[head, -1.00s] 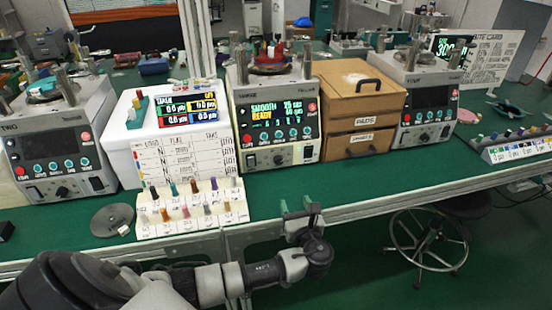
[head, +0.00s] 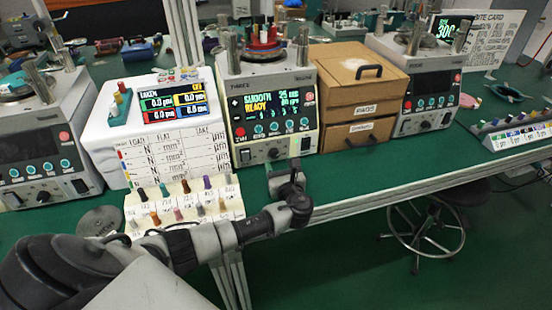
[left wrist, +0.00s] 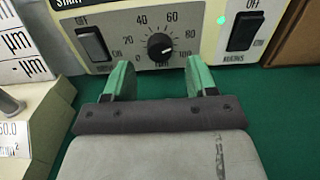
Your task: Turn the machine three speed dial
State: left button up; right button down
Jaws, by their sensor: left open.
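Machine three (head: 272,80) stands on the green bench, its lit screen reading SMOOTH and READY. Its black speed dial (left wrist: 160,46) sits low on the front panel, inside a printed scale with 40, 60, 80 and 100 readable, between two black rocker switches. My left gripper (head: 284,177) is in front of this panel. In the left wrist view its two green fingers (left wrist: 160,76) are open and empty, pointing at the panel, one on each side below the dial and apart from it. My right gripper is not in view.
A white box with a display (head: 160,125) stands left of machine three, and a brown drawer cabinet (head: 358,85) stands right. A stand of coloured pegs (head: 185,208) is at the front left. A black rocker switch (left wrist: 93,43) is near the left finger.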

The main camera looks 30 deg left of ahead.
aim_at(275, 157)
pick_arm(q)
jog(key=x, duration=0.3)
jog(key=shift+w+a, duration=0.15)
jog(key=c, duration=0.9)
jog(key=shift+r+m+p, duration=0.25)
jog(key=shift+m+p, duration=0.05)
jog(key=shift+p, duration=0.35)
jog(key=shift+m+p, duration=0.3)
jog(key=shift+p, duration=0.05)
jog(key=shift+f, duration=0.2)
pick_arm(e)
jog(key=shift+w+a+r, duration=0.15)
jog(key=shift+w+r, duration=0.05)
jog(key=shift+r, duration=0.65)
